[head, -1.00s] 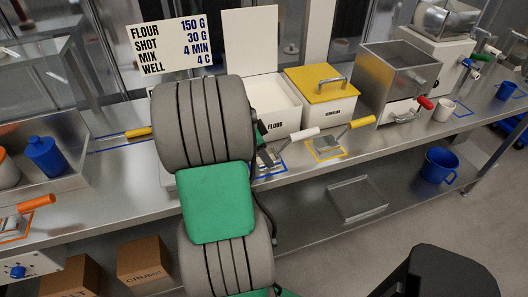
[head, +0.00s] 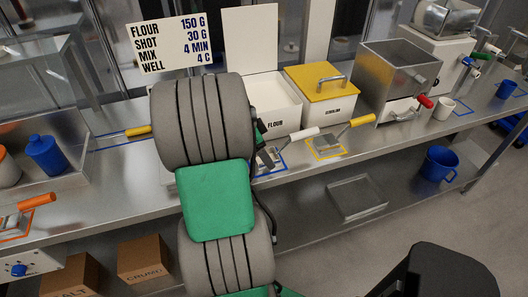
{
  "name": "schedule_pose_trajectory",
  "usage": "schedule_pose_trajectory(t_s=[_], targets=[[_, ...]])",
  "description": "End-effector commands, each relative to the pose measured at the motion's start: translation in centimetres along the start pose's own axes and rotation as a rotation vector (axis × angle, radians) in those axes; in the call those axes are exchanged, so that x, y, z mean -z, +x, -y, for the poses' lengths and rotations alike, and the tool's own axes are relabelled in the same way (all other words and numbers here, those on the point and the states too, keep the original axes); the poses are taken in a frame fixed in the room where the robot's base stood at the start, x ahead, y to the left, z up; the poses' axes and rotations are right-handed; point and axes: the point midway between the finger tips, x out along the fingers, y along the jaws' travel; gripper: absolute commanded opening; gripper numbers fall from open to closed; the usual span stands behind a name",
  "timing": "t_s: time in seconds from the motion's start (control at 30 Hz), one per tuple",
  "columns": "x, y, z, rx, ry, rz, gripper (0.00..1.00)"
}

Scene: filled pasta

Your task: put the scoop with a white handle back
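The scoop with the white handle (head: 303,133) lies at the counter's front, before the flour bin. Its handle points up and to the right. Its head end lies over a blue-outlined spot (head: 270,171), partly hidden by my arm. My big grey and green arm fills the middle of the view. A dark and green part of my arm's end (head: 261,134) shows just left of the white handle. My fingertips cannot be made out, so I cannot tell whether they touch the scoop or whether they are open.
The white flour bin (head: 281,120) stands open with its lid raised. A yellow-lidded bin (head: 325,108) stands to its right. A yellow-handled scoop (head: 357,124) lies on a yellow-outlined spot. A metal box (head: 396,77), mugs and a blue bottle (head: 45,155) also occupy the counter.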

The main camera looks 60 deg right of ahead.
Motion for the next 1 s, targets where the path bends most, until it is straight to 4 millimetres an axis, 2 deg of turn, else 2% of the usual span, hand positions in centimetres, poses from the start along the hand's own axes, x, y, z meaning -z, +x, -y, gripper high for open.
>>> schedule_pose_trajectory(t_s=[0.4,0.5,0.67,0.77,0.87,0.9,0.97,1.0], targets=[[-0.1,-9.9,0.1,0.007,0.000,0.001,0.78],[0.0,-11.2,0.1,0.004,-0.001,0.001,0.78],[-0.4,-11.9,0.1,0.010,-0.018,0.002,0.78],[-3.7,-13.6,0.0,0.077,-0.220,0.018,0.78],[-10.9,-16.7,-1.3,0.220,-0.644,0.042,0.78],[-14.4,-17.9,-2.7,0.292,-0.853,0.049,0.78],[-19.8,-19.5,-5.7,0.409,-1.185,0.054,0.78],[-23.2,-20.3,-8.3,0.490,-1.404,0.054,0.78]])
